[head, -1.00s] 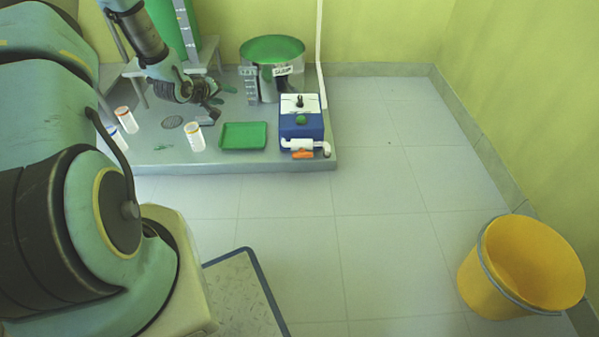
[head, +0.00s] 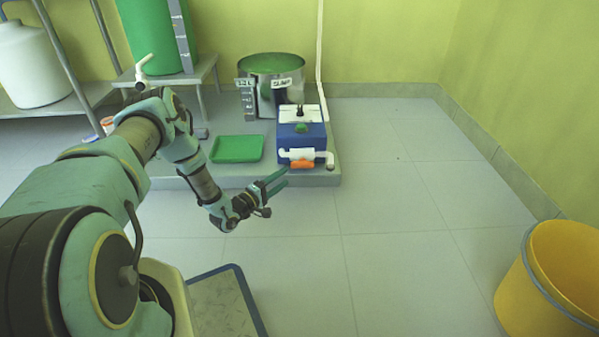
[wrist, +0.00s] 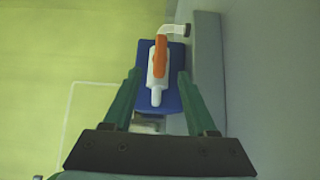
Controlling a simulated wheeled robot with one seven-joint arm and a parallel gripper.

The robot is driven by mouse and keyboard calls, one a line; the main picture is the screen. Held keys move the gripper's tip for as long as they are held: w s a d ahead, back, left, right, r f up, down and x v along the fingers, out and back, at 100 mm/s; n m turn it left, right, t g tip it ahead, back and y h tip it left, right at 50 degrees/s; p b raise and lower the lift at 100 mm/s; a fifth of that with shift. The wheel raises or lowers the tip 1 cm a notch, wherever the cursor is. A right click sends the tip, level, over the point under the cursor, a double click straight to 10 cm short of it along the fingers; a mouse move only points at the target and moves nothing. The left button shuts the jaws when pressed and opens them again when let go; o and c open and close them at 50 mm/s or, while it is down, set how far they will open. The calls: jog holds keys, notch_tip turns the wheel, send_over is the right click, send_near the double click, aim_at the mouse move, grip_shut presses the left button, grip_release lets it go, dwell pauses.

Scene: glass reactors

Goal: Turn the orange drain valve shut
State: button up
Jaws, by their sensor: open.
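The orange drain valve (head: 302,164) is on a white pipe (head: 326,155) at the front of a blue box (head: 302,140) with a white top. My gripper (head: 277,181) is open and empty, in front of the valve and a little to its left. In the wrist view, the orange valve (wrist: 160,56) lies ahead, centred between the open green fingers (wrist: 158,92). The fingers are apart from the valve. The white pipe runs along the handle there, with its elbow at the top.
The box stands on a low grey platform (head: 325,178) beside a green tray (head: 238,148) and a steel sump drum (head: 271,84). A yellow bucket (head: 520,305) stands on the floor at right. The floor between is clear.

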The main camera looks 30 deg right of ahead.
aim_at(299, 167)
jog(key=b+x, duration=0.3)
jog(key=x, duration=0.6)
grip_shut()
dwell(0.4)
